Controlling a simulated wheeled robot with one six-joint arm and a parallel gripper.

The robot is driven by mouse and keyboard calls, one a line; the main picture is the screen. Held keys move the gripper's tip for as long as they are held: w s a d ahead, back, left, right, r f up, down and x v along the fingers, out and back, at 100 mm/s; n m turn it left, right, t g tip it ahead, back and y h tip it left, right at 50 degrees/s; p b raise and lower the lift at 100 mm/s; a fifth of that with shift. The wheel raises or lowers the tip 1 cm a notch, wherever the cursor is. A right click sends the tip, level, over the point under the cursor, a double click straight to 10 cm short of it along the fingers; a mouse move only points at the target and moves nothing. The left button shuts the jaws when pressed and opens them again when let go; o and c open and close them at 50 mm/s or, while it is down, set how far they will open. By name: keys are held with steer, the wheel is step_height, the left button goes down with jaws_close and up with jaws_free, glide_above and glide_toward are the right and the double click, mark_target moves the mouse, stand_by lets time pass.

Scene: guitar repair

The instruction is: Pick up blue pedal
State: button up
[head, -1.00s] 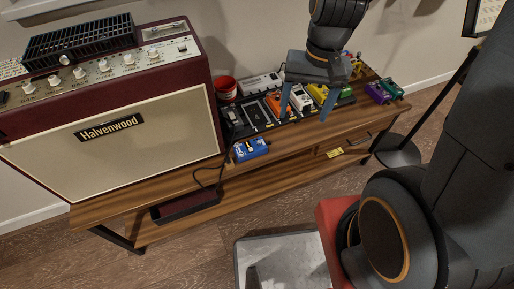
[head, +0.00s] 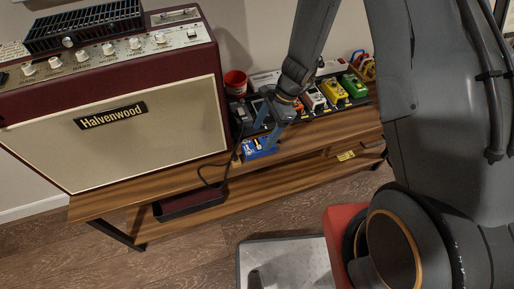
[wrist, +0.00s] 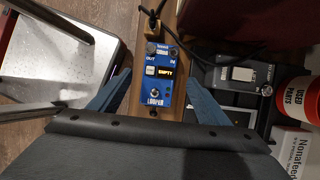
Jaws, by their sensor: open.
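The blue pedal (head: 258,149) lies on the front edge of the wooden bench top, right of the amplifier. In the wrist view the same blue pedal (wrist: 158,76), labelled looper, sits face up between my fingers, with a cable plug at its far end. My gripper (head: 269,136) is over the pedal in the head view and hides part of it. In the wrist view my gripper (wrist: 155,95) is open, with one blue finger on each side of the pedal and visible gaps between. I cannot tell how far the fingertips are above the bench.
The Halvenwood amplifier (head: 110,130) stands close on the left. A black pedalboard with white (head: 313,98), yellow (head: 333,92) and green (head: 353,85) pedals lies behind and right. A red cup (head: 236,83) stands at the back. A black cable (head: 212,183) hangs over the bench front.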

mark_target(259, 144)
steer(key=shift+d+p+x, duration=0.2)
steer(key=shift+p+x, duration=0.2)
steer(key=shift+x, duration=2.6)
steer(key=shift+f, duration=0.1)
steer(key=shift+c, duration=0.4)
steer(key=c, duration=1.3)
